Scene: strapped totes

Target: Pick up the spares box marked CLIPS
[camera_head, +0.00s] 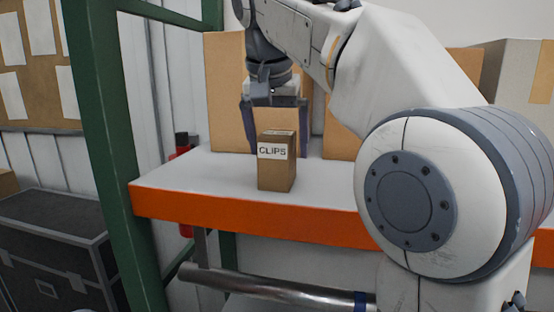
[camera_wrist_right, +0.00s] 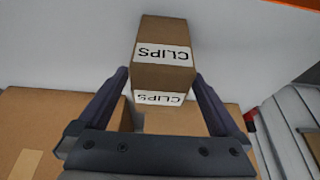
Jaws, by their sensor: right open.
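The spares box marked CLIPS (camera_head: 275,174) is a small brown carton with a white label, standing upright on the shelf (camera_head: 200,177) near its front edge. It also shows in the right wrist view (camera_wrist_right: 165,58), with its labels facing the camera. My right gripper (camera_head: 274,143) is open and points down just behind and above the box. In the right wrist view its two fingers (camera_wrist_right: 160,80) reach to either side of the box's near end; I cannot tell whether they touch it. My left gripper is in neither view.
Larger cartons (camera_head: 228,80) stand at the back of the shelf, behind my right gripper. A green upright post (camera_head: 108,130) bounds the shelf on the left. An orange beam (camera_head: 240,207) runs along the front edge. A black case (camera_head: 55,250) stands at lower left.

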